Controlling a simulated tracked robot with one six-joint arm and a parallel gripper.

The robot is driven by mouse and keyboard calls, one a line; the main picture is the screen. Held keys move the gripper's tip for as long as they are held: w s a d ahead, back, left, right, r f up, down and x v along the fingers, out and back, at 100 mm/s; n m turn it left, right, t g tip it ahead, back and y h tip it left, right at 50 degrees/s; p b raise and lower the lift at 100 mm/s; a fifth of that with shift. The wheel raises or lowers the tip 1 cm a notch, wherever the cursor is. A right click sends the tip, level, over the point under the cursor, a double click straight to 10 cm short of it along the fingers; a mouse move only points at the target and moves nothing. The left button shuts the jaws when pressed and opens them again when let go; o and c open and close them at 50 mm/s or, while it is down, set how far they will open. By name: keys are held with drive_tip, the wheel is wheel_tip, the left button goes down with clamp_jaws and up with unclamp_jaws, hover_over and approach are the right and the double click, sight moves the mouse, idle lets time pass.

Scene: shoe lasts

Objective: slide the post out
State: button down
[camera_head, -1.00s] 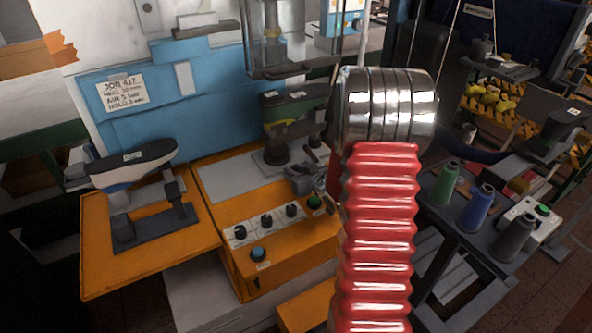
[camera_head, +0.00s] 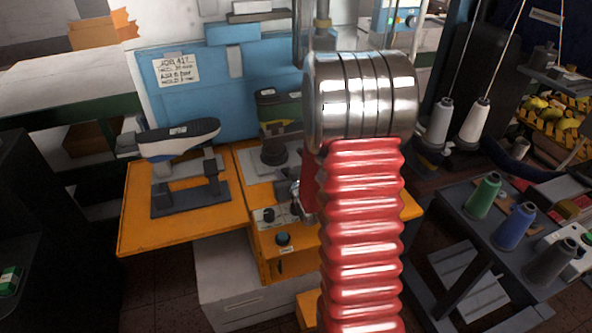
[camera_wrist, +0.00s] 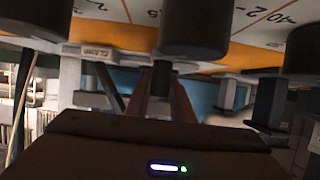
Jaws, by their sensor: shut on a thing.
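A dark round post (camera_head: 273,152) stands on the grey top of the orange machine, under a green and black shoe last (camera_head: 278,108). My gripper is partly hidden behind my red arm in the head view, low at the front of the machine top. In the wrist view my gripper (camera_wrist: 161,98) is shut on a short dark peg (camera_wrist: 160,76), close to a label reading CLAMP (camera_wrist: 96,54). I cannot tell whether this peg is part of the post.
Large black knobs (camera_wrist: 195,24) crowd the wrist view. A second shoe last (camera_head: 180,136) stands on an orange side table (camera_head: 140,225) at left. Green and blue thread spools (camera_head: 483,196) stand on a dark table at right.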

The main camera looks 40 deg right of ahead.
drive_tip(key=shift+w+a, duration=0.15)
drive_tip(key=shift+a, duration=0.9)
drive_tip(key=shift+a+f, duration=0.1)
drive_tip(key=c, duration=1.5)
unclamp_jaws()
drive_tip(key=shift+c, duration=0.2)
